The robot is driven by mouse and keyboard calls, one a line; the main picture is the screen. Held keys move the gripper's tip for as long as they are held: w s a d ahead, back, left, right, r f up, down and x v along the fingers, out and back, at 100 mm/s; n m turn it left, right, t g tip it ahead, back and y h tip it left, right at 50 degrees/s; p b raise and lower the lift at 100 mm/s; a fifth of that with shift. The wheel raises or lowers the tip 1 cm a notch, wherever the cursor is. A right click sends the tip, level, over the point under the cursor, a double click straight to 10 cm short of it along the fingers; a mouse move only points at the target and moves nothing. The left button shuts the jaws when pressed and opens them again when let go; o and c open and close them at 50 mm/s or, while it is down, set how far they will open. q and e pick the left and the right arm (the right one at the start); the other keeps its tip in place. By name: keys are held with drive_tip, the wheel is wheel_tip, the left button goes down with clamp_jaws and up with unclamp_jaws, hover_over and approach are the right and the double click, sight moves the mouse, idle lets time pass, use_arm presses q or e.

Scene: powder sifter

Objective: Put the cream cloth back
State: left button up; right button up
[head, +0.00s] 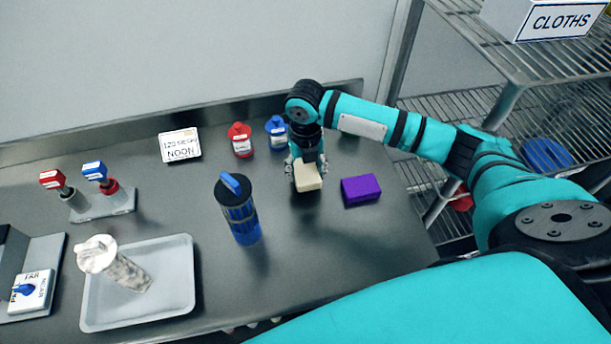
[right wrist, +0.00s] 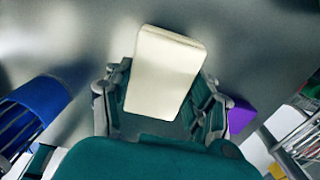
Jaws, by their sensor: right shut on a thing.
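The cream cloth (head: 308,177) is a small folded block held in my right gripper (head: 305,168) above the grey table. In the right wrist view the cream cloth (right wrist: 166,72) sits tilted between the two fingers of my right gripper (right wrist: 163,105). The gripper is shut on it. A purple cloth (head: 361,190) lies on the table just to the right of it, and its edge shows in the right wrist view (right wrist: 240,115). A white box labelled CLOTHS (head: 550,20) stands on the wire rack at the upper right. My left gripper is not in view.
Red (head: 240,140) and blue (head: 277,132) labelled containers stand behind. A white tray (head: 182,275) holds a whitish sifter (head: 115,264). The wire rack (head: 470,105) stands right of the table. The table's middle front is clear.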

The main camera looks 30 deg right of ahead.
sight(306, 179)
wheel_tip(306, 179, down, 3)
drive_tip(key=shift+s+r+p, duration=0.15)
drive_tip(key=shift+p, duration=0.25)
drive_tip(key=shift+f, duration=0.3)
drive_tip(key=shift+f, duration=0.15)
drive_tip(key=o, duration=1)
wheel_tip(306, 179, up, 12)
drive_tip(key=shift+r+b, duration=0.15)
drive_tip(key=shift+b, duration=0.75)
